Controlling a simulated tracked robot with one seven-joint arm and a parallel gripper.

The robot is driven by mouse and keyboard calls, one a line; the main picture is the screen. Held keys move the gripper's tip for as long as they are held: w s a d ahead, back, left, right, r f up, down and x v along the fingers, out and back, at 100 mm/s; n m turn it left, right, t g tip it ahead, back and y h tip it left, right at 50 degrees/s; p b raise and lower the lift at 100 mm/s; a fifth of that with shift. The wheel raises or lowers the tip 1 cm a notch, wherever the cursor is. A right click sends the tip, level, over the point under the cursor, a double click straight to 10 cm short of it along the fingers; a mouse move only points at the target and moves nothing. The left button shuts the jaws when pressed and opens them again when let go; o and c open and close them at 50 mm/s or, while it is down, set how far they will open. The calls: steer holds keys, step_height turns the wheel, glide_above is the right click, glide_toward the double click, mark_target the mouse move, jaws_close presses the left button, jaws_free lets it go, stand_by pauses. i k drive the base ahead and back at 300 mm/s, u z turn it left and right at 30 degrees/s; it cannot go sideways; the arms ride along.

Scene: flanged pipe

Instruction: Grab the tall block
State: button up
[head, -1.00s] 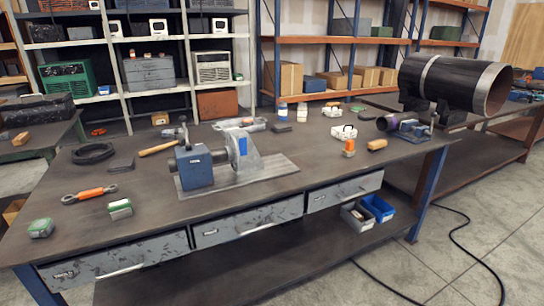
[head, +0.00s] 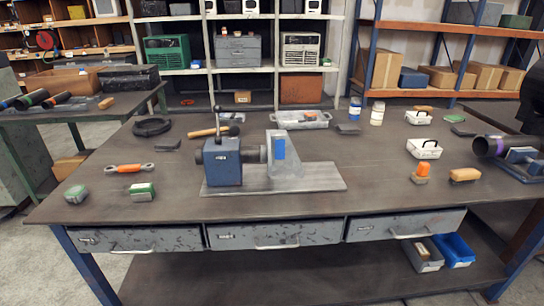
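On the workbench (head: 300,205), a metal plate (head: 320,178) carries a blue block-shaped unit (head: 222,165) with a dark handle on top. To its right on the same plate stands a tall, light grey upright block (head: 290,150) with a blue patch on its face. A dark cylindrical part lies between the two. I cannot tell for certain which one is the tall block. My gripper is not in view.
An orange turnbuckle (head: 130,168), small green-topped boxes (head: 143,191) and a black cable coil (head: 152,127) lie at the left. White cases (head: 424,149) and a tan block (head: 465,175) lie at the right. Shelving (head: 340,50) stands behind. The bench's front middle is clear.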

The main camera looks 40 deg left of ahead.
mark_target(287, 164)
steer(key=u, duration=0.35)
steer(key=i, duration=0.8)
steer(key=u, duration=0.7)
steer(key=i, duration=0.3)
steer(key=u, duration=0.3)
steer(key=k, duration=0.85)
steer(key=u, duration=0.2)
steer(key=i, duration=0.9)
steer(key=z, duration=0.1)
